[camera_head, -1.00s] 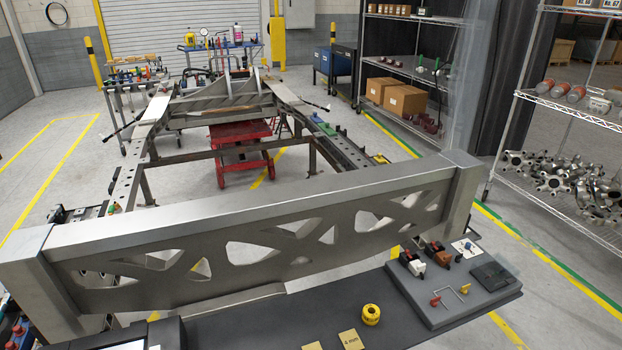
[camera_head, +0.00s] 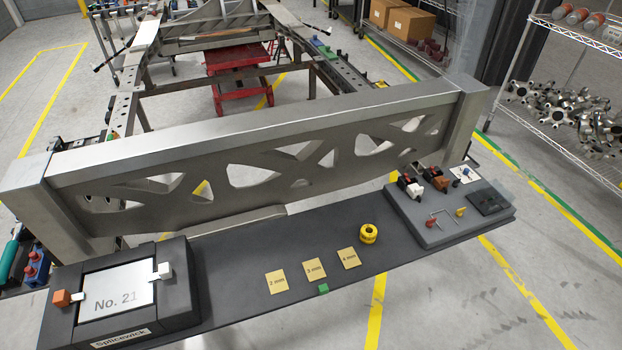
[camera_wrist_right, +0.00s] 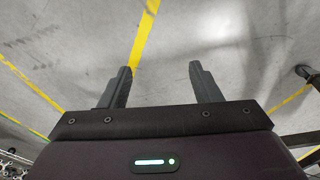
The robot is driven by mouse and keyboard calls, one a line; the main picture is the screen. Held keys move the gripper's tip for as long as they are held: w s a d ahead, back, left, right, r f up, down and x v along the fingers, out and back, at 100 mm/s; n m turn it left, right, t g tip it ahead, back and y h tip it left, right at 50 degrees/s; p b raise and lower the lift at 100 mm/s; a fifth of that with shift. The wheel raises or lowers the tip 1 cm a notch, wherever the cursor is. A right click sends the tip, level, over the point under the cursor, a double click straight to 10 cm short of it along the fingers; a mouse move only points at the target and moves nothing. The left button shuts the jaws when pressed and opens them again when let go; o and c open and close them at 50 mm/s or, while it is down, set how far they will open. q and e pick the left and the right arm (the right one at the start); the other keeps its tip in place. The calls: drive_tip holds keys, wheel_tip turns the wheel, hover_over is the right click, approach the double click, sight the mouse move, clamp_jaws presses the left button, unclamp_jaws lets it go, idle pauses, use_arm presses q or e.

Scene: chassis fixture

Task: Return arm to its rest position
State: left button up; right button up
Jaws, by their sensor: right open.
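My right gripper (camera_wrist_right: 160,84) shows in the right wrist view. Its two dark fingers are wide apart with nothing between them, over bare grey floor with a yellow line. Neither of my arms shows in the head view, so I cannot see where they stand relative to the bench. My left gripper is out of view.
A large metal crossmember (camera_head: 250,167) spans the head view. Wire shelving (camera_head: 580,40) stands right.

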drive_tip(key=s+d+f+g, duration=0.1)
drive_tip(key=s+d+f, duration=0.2)
drive_tip(key=s+f, duration=1.3)
drive_tip(key=s, duration=0.2)
drive_tip(key=shift+s+d+f, duration=0.2)
drive_tip(key=shift+s+f, duration=0.05)
drive_tip(key=shift+s, duration=0.15)
